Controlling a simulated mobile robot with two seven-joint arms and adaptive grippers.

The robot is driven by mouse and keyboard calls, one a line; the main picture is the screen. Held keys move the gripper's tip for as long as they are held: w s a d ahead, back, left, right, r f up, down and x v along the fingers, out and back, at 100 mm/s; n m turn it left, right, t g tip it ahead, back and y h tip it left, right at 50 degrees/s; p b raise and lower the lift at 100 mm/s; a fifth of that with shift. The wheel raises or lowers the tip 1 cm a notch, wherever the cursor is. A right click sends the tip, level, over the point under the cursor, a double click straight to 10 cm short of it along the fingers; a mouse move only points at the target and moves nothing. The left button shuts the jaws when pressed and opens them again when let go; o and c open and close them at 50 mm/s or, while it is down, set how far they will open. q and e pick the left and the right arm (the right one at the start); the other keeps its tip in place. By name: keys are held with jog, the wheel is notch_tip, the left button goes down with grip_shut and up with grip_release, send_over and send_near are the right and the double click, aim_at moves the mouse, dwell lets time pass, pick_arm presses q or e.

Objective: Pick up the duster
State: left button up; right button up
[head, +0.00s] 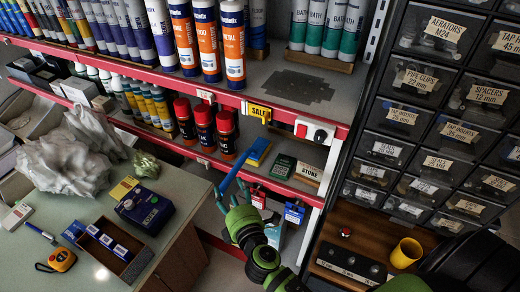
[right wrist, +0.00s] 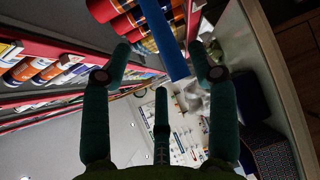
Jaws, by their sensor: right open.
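In the right wrist view the blue bar (right wrist: 163,38) runs down from the top edge, between the upper fingertips. My right gripper (head: 234,199) is open just below the bar, with its green fingers pointing up at it. It also shows open in the right wrist view (right wrist: 160,75), with nothing clasped. The bar's far end is not clear. My left gripper is not in view.
Red-capped cans (head: 204,127) stand left of the bar. A blue-and-yellow block (head: 258,153) and a dark green box (head: 283,167) lie to its right. The red-edged upper shelf (head: 170,82) overhangs. A counter (head: 95,262) stands at left, a drawer cabinet (head: 398,120) at right.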

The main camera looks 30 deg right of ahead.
aim_at(229, 181)
jog(key=w, duration=0.4)
jog(key=w+d+f+p, duration=0.1)
jog(key=w, duration=0.1)
jog(key=shift+w+d+f, duration=0.1)
jog(key=shift+w, duration=0.1)
grip_shut()
